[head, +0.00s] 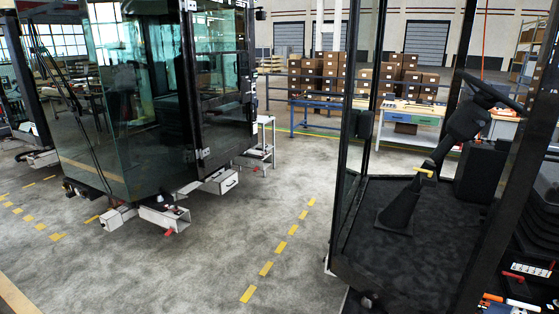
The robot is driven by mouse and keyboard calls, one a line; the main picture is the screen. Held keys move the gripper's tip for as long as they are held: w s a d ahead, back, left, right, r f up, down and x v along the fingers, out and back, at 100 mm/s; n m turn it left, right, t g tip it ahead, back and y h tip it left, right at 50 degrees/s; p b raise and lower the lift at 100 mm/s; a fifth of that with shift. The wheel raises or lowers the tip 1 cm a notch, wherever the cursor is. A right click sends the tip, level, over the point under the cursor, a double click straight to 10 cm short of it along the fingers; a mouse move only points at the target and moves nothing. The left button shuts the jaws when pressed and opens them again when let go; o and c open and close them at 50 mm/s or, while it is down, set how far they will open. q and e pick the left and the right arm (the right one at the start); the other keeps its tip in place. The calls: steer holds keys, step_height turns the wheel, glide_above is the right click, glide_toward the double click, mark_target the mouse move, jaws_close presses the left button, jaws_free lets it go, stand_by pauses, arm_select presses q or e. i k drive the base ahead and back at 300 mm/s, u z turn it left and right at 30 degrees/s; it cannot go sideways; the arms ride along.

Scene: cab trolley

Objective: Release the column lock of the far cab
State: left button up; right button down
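Two large cabs show in the head view, and I cannot tell which one the task calls far. The right cab (405,278) is open on the side facing me. Its black steering column (404,200) rises from the dark floor and leans right toward a steering wheel (492,92). A yellow lever (425,173) sits partway up the column and may be the column lock; its setting is too small to tell. The left cab (90,110) has tinted glass, and no column is clear inside it. Neither of my grippers is in view.
Grey floor with yellow dashes (266,268) lies open between the cabs. White brackets (165,214) jut from under the left cab. A dark frame post (515,150) stands at the right cab's near right side. Benches and stacked boxes (320,75) stand behind.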

mark_target(430, 175)
steer(key=u, duration=0.5)
steer(key=i, duration=2.85)
steer(key=z, duration=0.5)
